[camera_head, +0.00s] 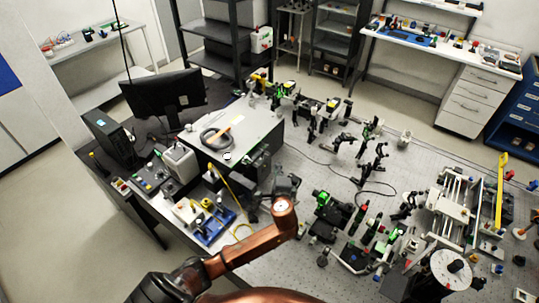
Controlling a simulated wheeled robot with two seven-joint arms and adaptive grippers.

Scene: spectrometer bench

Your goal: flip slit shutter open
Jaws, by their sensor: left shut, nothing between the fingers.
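The spectrometer appears to be the large pale-topped box (258,122) left of centre, with a dark side facing right. Its slit shutter is too small to pick out, so I cannot tell how it stands. My left arm, copper coloured, reaches up from the lower left. The dark left gripper (272,192) is at its far end, just in front of the box's near right corner. It is shut and empty. I cannot tell whether it touches the box. My right gripper is not in view.
A blue tray (208,234) with small parts lies left of my left gripper. Optical mounts (330,212) crowd the bench to the right. A black monitor (164,94) stands at the back left. Perforated bench top (300,262) is bare in patches near the front.

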